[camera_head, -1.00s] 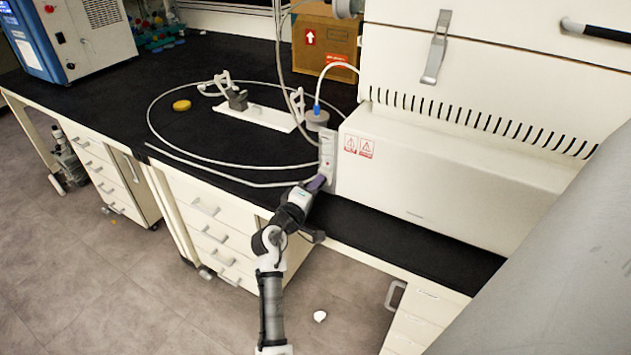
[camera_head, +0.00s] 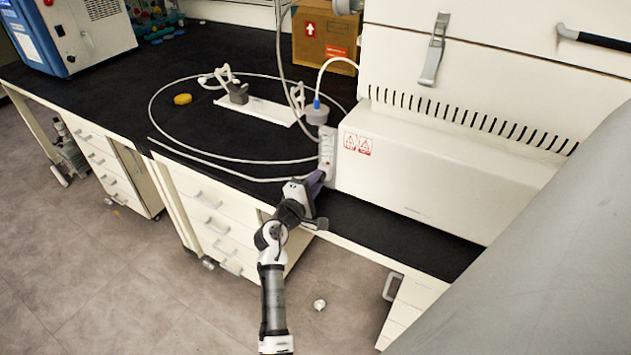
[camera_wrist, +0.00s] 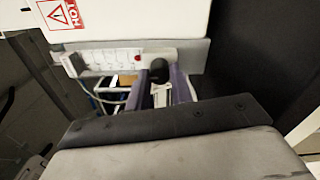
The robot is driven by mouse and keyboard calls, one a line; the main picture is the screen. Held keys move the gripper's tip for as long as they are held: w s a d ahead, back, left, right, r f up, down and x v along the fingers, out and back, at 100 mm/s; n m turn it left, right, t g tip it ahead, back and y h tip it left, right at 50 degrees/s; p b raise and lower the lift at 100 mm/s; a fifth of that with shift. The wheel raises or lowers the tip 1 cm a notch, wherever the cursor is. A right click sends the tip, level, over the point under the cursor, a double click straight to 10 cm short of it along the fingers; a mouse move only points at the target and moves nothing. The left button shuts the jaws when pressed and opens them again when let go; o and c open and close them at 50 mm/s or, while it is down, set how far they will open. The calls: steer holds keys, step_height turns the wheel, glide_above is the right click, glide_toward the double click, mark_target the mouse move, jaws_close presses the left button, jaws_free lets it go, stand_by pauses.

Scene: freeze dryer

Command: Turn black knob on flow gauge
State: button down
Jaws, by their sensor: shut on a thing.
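The flow gauge is a pale upright panel (camera_head: 327,148) at the left end of the white machine housing. In the wrist view its face (camera_wrist: 112,58) lies across the upper middle, with red marks. The black knob (camera_wrist: 158,70) is at the right part of that face, between the purple fingers of my gripper (camera_wrist: 160,88). My gripper is shut on the knob. In the head view my gripper (camera_head: 317,181) is at the panel's lower end, and the knob is hidden there.
The white housing (camera_head: 440,175) with red warning labels stands right of the gauge. A pale hose (camera_head: 235,162) loops over the black bench. A white tray (camera_head: 262,110) with clamps and a yellow disc (camera_head: 183,99) lie behind. The bench edge is below my gripper.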

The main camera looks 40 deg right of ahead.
steer(key=shift+f, duration=0.1)
steer(key=c, duration=1.2)
jaws_free()
steer(key=shift+c, duration=0.2)
steer(key=shift+a, duration=0.1)
steer(key=b+v, duration=0.3)
steer(key=v, duration=1)
steer(key=shift+a+b, duration=0.35)
steer(key=shift+b, duration=0.05)
steer(key=shift+s, duration=0.1)
